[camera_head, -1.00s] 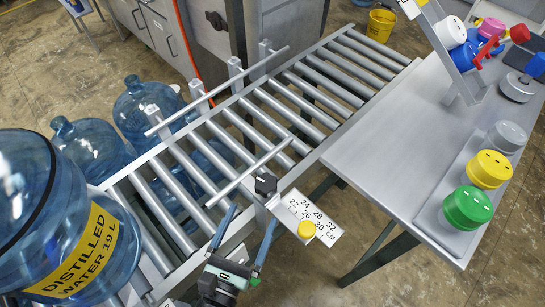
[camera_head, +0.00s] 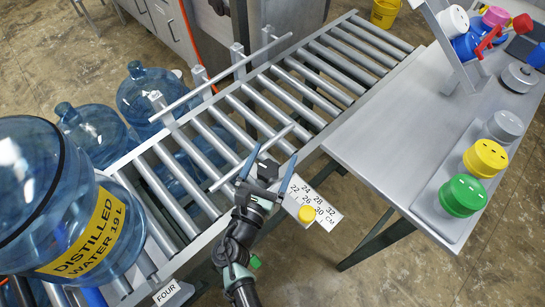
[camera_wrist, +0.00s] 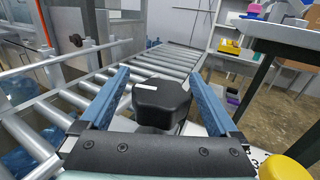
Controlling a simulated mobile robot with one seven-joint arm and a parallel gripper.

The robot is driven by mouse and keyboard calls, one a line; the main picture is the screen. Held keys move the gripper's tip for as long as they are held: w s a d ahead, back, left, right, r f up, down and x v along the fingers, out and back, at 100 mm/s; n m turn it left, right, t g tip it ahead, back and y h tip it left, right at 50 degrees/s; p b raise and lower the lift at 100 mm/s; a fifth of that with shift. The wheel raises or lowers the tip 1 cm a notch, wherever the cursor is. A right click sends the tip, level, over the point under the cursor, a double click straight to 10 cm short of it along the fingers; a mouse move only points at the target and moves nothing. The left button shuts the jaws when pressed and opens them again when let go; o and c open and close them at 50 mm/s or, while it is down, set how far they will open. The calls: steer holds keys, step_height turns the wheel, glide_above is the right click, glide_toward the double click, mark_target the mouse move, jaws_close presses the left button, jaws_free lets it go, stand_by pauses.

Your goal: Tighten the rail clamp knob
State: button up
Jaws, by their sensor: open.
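The rail clamp knob (camera_wrist: 160,101) is a black, lobed knob with a small white mark on top. In the wrist view it sits between the two blue fingers of my gripper (camera_wrist: 168,95), with a gap showing on each side. In the head view my gripper (camera_head: 268,168) is at the near edge of the conveyor, its open fingers either side of the knob (camera_head: 267,170), which is partly hidden. A white centimetre scale (camera_head: 318,204) with a yellow button (camera_head: 306,213) lies beside it. The near guide rail (camera_head: 232,172) runs over the rollers.
A large distilled water jug (camera_head: 100,235) stands on the conveyor at left; other blue jugs are behind it. A metal table (camera_head: 370,140) at right holds a tray with grey, yellow and green caps (camera_head: 463,194). The rollers (camera_head: 330,75) towards the back are clear.

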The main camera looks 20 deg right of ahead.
steer(key=shift+c, duration=0.2)
steer(key=c, duration=1.3)
steer(key=shift+s+d+m+g+h+b, duration=0.15)
steer(key=shift+m+g+h+b, duration=0.3)
steer(key=shift+m+g+h, duration=0.8)
steer(key=shift+s+m+g, duration=0.15)
steer(key=shift+m+g, duration=0.1)
steer(key=shift+g, duration=0.4)
steer(key=o, duration=1.3)
steer(key=shift+o, duration=0.2)
steer(key=b+v, duration=0.2)
steer(key=v, duration=1.1)
